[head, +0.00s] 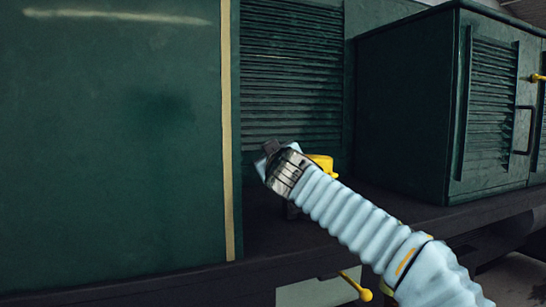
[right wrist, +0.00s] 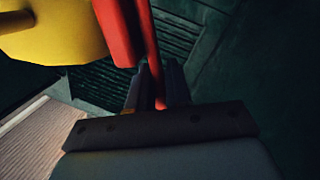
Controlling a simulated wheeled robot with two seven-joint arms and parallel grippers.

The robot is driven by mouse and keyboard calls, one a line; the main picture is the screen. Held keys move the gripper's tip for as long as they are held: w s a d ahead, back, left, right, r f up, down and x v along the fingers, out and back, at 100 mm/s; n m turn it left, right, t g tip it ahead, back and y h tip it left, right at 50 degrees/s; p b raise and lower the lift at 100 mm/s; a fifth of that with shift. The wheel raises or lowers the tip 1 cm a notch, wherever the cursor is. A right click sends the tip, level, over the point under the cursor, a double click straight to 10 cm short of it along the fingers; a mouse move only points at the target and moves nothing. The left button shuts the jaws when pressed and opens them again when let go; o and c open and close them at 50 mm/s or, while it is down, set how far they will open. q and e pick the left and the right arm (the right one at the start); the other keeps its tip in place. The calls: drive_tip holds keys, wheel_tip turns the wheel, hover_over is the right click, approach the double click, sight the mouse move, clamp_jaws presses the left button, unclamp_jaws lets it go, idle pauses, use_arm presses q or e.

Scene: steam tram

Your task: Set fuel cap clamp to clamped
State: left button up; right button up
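The yellow fuel cap (head: 321,161) shows partly in the head view, low in front of the louvred green panel and behind my right arm. In the right wrist view the yellow cap (right wrist: 55,30) fills the upper left, with a red clamp part (right wrist: 117,30) beside it. A thin red lever (right wrist: 152,50) runs down from the top between the fingers of my right gripper (right wrist: 157,85). The fingers stand close together with the lever between them and look shut on it. In the head view the right gripper (head: 268,150) hides part of the fitting. My left gripper is not in view.
A flat green panel (head: 120,130) with a cream edge strip stands at the left. A green louvred box (head: 410,110) with a handle stands at the right. A dark ledge (head: 460,213) runs below, with a yellow-ended lever (head: 362,291) underneath.

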clamp_jaws()
drive_tip(key=d+m, duration=0.1)
drive_tip(key=d+r+m+p, duration=0.1)
drive_tip(key=shift+w+d+m+g, duration=0.1)
drive_tip(key=shift+w+m+g, duration=0.2)
drive_tip(key=shift+w+m, duration=0.1)
drive_tip(key=shift+w+d+m, duration=0.1)
drive_tip(key=shift+d+m, duration=0.25)
drive_tip(key=shift+m, duration=0.25)
drive_tip(key=shift+o, duration=2.4)
unclamp_jaws()
